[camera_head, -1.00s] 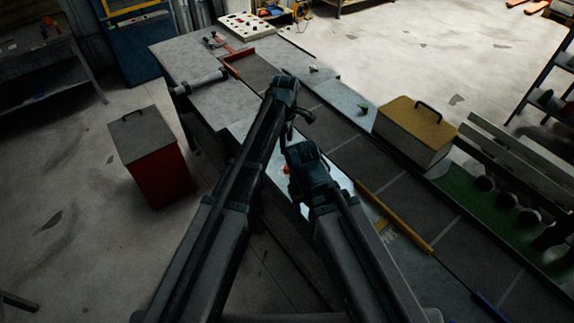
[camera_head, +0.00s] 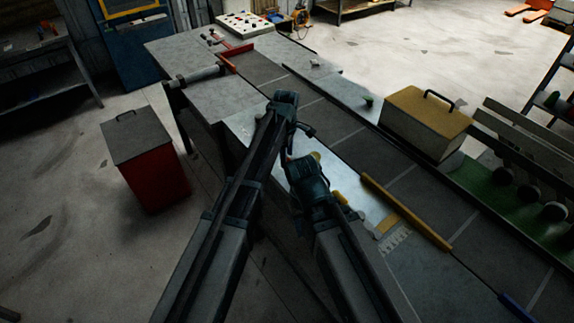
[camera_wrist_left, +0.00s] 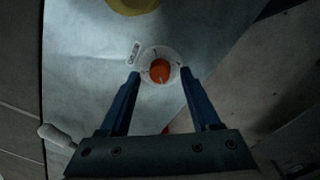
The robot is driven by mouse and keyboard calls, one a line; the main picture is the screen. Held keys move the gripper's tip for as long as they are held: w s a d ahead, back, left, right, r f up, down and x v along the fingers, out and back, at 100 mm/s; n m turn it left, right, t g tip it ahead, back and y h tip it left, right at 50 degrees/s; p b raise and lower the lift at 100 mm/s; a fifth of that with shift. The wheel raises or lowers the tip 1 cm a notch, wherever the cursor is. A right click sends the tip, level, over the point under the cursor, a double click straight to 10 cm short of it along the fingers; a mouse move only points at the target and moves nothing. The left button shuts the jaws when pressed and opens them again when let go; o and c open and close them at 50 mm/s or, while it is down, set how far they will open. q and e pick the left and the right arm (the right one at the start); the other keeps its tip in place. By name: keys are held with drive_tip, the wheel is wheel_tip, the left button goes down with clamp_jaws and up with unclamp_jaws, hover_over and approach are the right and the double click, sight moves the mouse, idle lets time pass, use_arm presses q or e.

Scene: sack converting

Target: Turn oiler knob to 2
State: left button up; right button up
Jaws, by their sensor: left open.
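The oiler knob (camera_wrist_left: 160,71) is a round orange-red knob on a pale ring-shaped dial (camera_wrist_left: 147,60). It is set in a light metal plate (camera_wrist_left: 85,75) with a small printed label beside it. The dial marks are too small to read. My left gripper (camera_wrist_left: 160,75) is open, with one blue finger on each side of the knob in the left wrist view. I cannot tell whether the fingers touch it or hover above it. In the head view my left gripper (camera_head: 302,131) is over the bench and the knob is hidden. The jaws of my right arm are hidden.
A yellow round part (camera_wrist_left: 132,4) lies beyond the knob. A yellow-topped box (camera_head: 428,118) stands to the right. A red bin (camera_head: 147,165) stands on the floor at left.

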use_arm(q)
drive_tip(key=shift+f+b, duration=0.3)
drive_tip(key=shift+f, duration=0.35)
use_arm(e)
drive_tip(key=shift+f, duration=0.6)
use_arm(q)
clamp_jaws()
